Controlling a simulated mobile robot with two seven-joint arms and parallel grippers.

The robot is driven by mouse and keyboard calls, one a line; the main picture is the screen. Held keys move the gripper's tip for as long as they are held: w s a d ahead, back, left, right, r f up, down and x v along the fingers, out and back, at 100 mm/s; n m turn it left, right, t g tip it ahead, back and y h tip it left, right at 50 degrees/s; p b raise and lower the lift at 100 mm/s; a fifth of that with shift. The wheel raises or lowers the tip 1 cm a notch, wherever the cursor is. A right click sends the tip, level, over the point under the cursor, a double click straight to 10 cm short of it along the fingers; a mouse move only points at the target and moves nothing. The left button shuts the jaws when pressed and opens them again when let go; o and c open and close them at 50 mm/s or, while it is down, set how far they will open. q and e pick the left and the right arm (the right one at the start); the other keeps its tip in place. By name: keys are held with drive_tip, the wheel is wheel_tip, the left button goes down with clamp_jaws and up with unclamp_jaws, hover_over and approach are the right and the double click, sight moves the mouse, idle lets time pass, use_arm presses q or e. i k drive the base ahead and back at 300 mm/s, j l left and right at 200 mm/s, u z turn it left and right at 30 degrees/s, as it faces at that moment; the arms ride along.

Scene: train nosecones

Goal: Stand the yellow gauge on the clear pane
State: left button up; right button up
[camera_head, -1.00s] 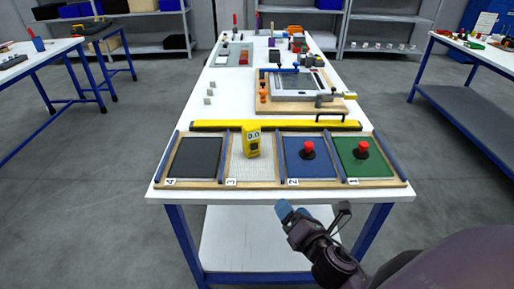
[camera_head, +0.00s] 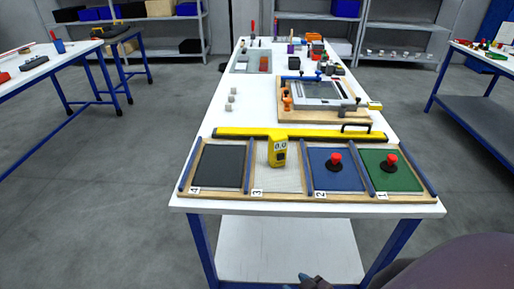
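The yellow gauge (camera_head: 278,153), with a small display near its top, stands upright on the clear pane (camera_head: 291,183) in the bay labelled 3, toward the pane's far half. My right gripper (camera_head: 308,281) shows only as a dark piece at the bottom edge, in front of the table and well apart from the gauge. Its fingers are mostly cut off, so I cannot tell if it is open. My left gripper is out of view.
The wooden rack also holds a black pane (camera_head: 220,166), a blue pane (camera_head: 323,178) and a green pane (camera_head: 378,182); the last two carry red-knobbed handles. A yellow bar (camera_head: 235,132) lies behind the rack. A wooden board with a frame (camera_head: 323,113) stands farther back.

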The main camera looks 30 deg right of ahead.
sight(320, 89)
drive_tip(key=i+j+u, duration=0.3)
drive_tip(key=u, duration=0.15)
drive_tip(key=i+j+u, duration=0.15)
drive_tip(key=i+u, duration=0.3)
drive_tip(key=i+j+u, duration=0.15)
drive_tip(key=i+u, duration=0.15)
drive_tip(key=i, duration=0.2)
drive_tip(key=i+u, duration=0.3)
drive_tip(key=i, duration=0.2)
drive_tip(key=i+z, duration=0.55)
drive_tip(key=z, duration=0.15)
drive_tip(key=i+j+z, duration=0.15)
drive_tip(key=z, duration=0.2)
drive_tip(key=i+z, duration=0.2)
drive_tip(key=z, duration=0.25)
drive_tip(key=i+z, duration=0.2)
drive_tip(key=z, duration=0.25)
drive_tip(key=i+z, duration=0.15)
drive_tip(key=z, duration=0.3)
drive_tip(key=i+z, duration=0.2)
drive_tip(key=z, duration=0.2)
drive_tip(key=i+j+z, duration=0.1)
drive_tip(key=z, duration=0.3)
drive_tip(key=i+j+z, duration=0.2)
drive_tip(key=z, duration=0.15)
drive_tip(key=i+j+z, duration=0.2)
drive_tip(key=z, duration=0.25)
drive_tip(key=i+j+z, duration=0.3)
drive_tip(key=z, duration=0.2)
